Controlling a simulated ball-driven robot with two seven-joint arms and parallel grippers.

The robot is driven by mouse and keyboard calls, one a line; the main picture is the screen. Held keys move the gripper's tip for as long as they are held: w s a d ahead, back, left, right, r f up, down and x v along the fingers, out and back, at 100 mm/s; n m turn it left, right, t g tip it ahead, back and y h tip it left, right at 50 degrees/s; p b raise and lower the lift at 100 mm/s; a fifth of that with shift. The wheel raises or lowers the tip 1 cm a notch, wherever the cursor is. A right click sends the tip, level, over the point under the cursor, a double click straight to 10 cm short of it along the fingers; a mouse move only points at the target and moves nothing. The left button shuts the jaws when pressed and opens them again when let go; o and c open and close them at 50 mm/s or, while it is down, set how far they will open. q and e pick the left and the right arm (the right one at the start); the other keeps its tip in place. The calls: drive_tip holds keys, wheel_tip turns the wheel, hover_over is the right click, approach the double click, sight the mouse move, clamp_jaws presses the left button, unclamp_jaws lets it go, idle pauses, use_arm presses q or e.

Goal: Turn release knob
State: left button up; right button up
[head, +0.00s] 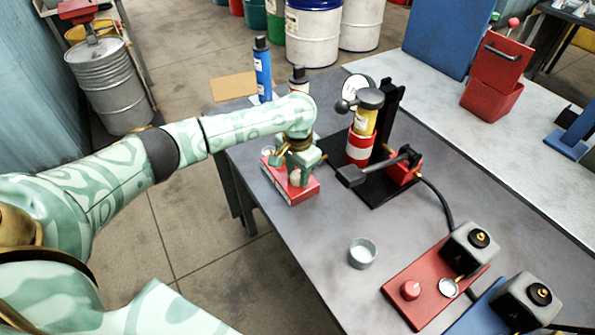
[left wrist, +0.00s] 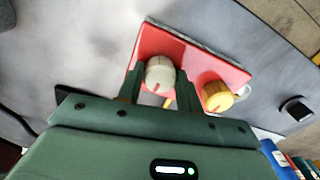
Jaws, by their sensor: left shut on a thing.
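A red control box (head: 303,192) lies on the grey table, and it also shows in the left wrist view (left wrist: 198,64). On it are a pale grey-white knob (left wrist: 160,72) with a red mark and a yellow knob (left wrist: 217,97). My left gripper (head: 297,178) points down over the box, with its fingers on either side of the white knob, shut on it. The yellow knob sits beside the fingers, apart from them. In the head view, the gripper hides much of the box top. My right gripper is not in view.
Right of the box stands a press on a black base (head: 374,190) with a red-and-yellow cylinder (head: 361,148) and a black lever (head: 378,168). A small metal cup (head: 362,253) stands nearer. A blue bottle (head: 262,72) stands behind. The table's left edge is close to the box.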

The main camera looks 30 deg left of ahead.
use_arm(q)
drive_tip(key=shift+s+r+m+p, duration=0.15)
drive_tip(key=shift+m+p, duration=0.6)
drive_tip(key=shift+p, duration=1.55)
drive_tip(key=shift+w+r+m+p, duration=0.2)
drive_tip(key=shift+m+p, duration=0.55)
drive_tip(key=shift+p, duration=1.55)
drive_tip(key=shift+f+m+p, duration=0.1)
drive_tip(key=shift+m+p, duration=0.2)
drive_tip(key=shift+m, duration=0.2)
drive_tip(key=shift+f+m, duration=0.25)
drive_tip(key=shift+m, duration=0.65)
drive_tip(key=m, duration=0.4)
drive_tip(key=shift+p, duration=0.35)
drive_tip(key=m, duration=0.4)
drive_tip(key=shift+m, duration=1.9)
